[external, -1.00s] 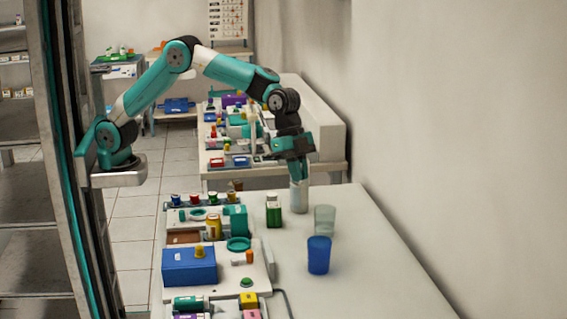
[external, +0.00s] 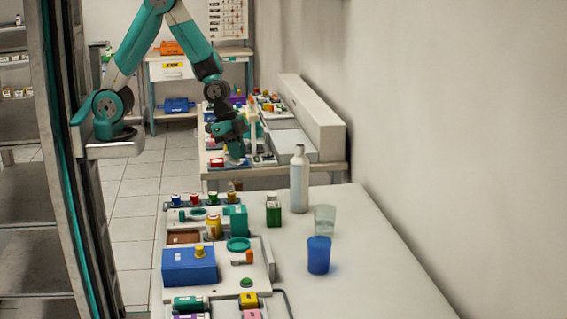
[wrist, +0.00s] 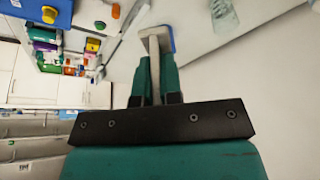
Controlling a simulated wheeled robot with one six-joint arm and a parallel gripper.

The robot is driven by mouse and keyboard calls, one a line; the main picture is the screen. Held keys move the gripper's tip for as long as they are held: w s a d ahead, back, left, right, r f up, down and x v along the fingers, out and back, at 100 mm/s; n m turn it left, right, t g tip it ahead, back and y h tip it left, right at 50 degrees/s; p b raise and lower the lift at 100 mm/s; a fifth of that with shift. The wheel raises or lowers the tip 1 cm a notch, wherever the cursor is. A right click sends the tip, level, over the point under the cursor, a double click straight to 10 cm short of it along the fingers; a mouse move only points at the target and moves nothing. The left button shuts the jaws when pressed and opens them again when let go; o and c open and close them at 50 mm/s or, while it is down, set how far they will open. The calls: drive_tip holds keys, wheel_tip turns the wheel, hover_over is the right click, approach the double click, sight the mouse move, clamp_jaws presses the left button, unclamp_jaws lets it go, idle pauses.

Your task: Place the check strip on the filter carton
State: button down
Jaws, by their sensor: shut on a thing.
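My gripper (external: 238,156) points down in the external view, in front of the far bench. In the wrist view its green fingers (wrist: 154,80) are shut on a thin pale, T-shaped piece (wrist: 154,42), which I take for the check strip. A blue edge shows beside the head of the piece; I cannot tell whether it belongs to it. The held piece is not clear in the external view. I cannot single out the filter carton with certainty among the small boxes.
The near bench holds a blue box (external: 188,268), a tall pale bottle (external: 299,180), a green bottle (external: 273,212), a clear cup (external: 325,220) and a blue cup (external: 318,256). Its right side is bare. The far bench is crowded with small items beside a long white box (external: 313,115).

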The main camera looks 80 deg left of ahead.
wheel_tip(320, 180, down, 15)
drive_tip(key=shift+r+p, duration=0.2)
drive_tip(key=shift+p, duration=0.75)
drive_tip(key=shift+f, duration=0.25)
drive_tip(key=c, duration=1.3)
unclamp_jaws()
drive_tip(key=shift+r, duration=0.15)
